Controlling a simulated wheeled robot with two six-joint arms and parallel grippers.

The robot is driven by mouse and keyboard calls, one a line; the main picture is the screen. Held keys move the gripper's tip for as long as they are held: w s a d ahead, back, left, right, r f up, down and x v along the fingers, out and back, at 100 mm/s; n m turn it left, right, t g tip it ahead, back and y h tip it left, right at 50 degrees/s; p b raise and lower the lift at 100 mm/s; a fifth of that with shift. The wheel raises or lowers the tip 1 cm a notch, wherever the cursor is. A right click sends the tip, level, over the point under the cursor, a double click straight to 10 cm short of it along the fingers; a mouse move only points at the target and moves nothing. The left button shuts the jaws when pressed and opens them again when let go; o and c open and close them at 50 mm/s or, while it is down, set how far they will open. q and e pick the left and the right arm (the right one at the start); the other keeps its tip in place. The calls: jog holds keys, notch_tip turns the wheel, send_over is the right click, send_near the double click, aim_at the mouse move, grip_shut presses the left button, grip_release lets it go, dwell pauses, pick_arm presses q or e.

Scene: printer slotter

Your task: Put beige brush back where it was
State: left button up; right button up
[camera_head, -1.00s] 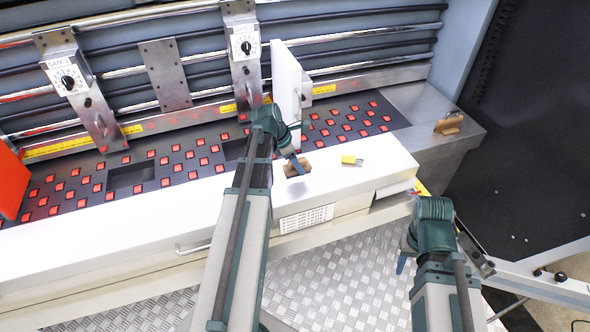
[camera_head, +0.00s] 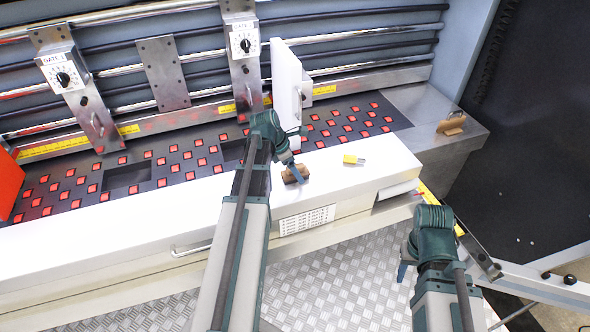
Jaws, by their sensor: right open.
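A brown-tan wooden brush (camera_head: 294,174) is at the front part of the white ledge, left of a small yellow block. My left gripper (camera_head: 300,177) reaches down to it, with a blue-grey finger across its right end, and appears shut on it. The far finger is hidden. A second tan wooden brush (camera_head: 452,125) stands on the grey metal surface at the right end of the machine. My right gripper (camera_head: 403,271) is open and empty, pointing down over the floor in front of the machine; its fingers are partly hidden by its wrist.
The small yellow block (camera_head: 352,160) lies on the white ledge (camera_head: 150,215). A white upright panel (camera_head: 287,90) stands behind my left gripper. The dark bed (camera_head: 125,178) has red squares and recesses. A drawer handle (camera_head: 191,250) sticks out in front. The ledge's left part is clear.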

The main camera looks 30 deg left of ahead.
pick_arm(q)
jog(key=shift+r, duration=0.1)
jog(key=shift+s+a+r+p, duration=0.1)
jog(key=shift+r+p, duration=0.35)
jog(key=shift+p, duration=0.1)
jog(key=p+v, duration=1)
jog(key=v, duration=0.1)
jog(key=shift+a, duration=0.1)
jog(key=s+d+m+g+y, duration=0.1)
jog(key=s+d+m, duration=0.3)
jog(key=d+m, duration=0.6)
jog(key=s+d+f+m+g+y, duration=0.1)
jog(key=s+d+m, duration=0.3)
jog(key=d+m, duration=0.7)
jog(key=s+d+m+g+y, duration=0.1)
jog(key=s+d+m, duration=0.4)
jog(key=d+m, duration=0.5)
jog(key=d+y, duration=0.1)
jog(key=d, duration=0.1)
jog(key=shift+d+f+m+g, duration=0.2)
jog(key=shift+d+m+g, duration=0.1)
jog(key=shift+m, duration=0.1)
